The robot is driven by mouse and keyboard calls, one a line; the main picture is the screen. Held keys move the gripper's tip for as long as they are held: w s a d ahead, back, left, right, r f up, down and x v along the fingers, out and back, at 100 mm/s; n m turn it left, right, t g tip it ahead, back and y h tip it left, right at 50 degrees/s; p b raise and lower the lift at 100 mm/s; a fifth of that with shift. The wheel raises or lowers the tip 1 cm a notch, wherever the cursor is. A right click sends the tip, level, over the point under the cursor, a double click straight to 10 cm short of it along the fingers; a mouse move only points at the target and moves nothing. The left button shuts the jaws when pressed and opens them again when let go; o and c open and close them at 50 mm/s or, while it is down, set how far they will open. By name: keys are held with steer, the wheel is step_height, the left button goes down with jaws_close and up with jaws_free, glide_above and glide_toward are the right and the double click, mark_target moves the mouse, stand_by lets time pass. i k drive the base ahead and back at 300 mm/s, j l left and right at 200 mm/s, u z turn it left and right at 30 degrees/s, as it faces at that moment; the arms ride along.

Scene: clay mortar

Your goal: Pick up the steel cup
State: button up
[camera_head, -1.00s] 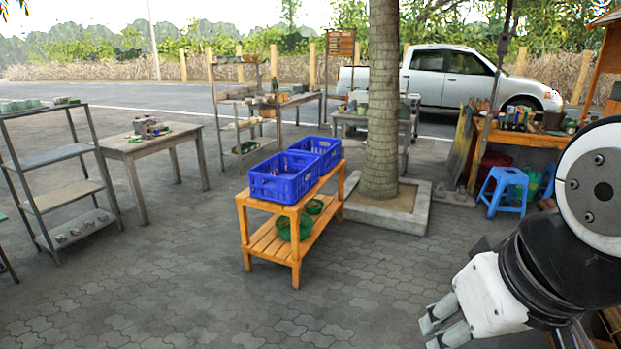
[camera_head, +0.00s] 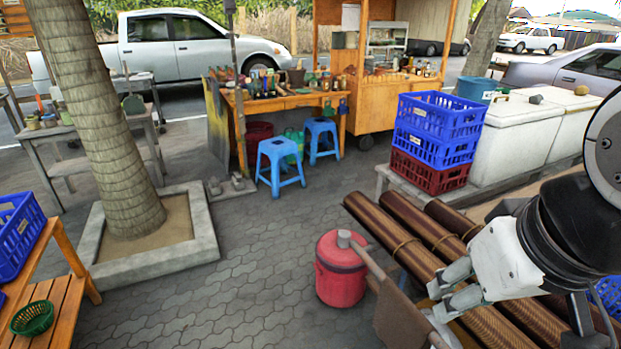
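I cannot make out a steel cup for certain. The orange food cart's counter (camera_head: 397,82) and the wooden table (camera_head: 285,101) hold many small items that I cannot tell apart.
Brown ribbed rolls (camera_head: 395,232) and a brown panel (camera_head: 400,318) crowd the lower right. Blue crates (camera_head: 437,125) and white chests (camera_head: 515,140) stand behind. Blue stools (camera_head: 279,165), a tree planter (camera_head: 205,245) and a slatted bench (camera_head: 62,310) stand around clear paving (camera_head: 235,290).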

mark_target(343, 239)
steer(key=i+j+z, duration=0.3)
steer(key=i+j, duration=0.15)
steer(key=j, duration=0.3)
steer(key=i+j+u, duration=0.15)
steer(key=i+u, duration=0.2)
steer(key=i, duration=1.05)
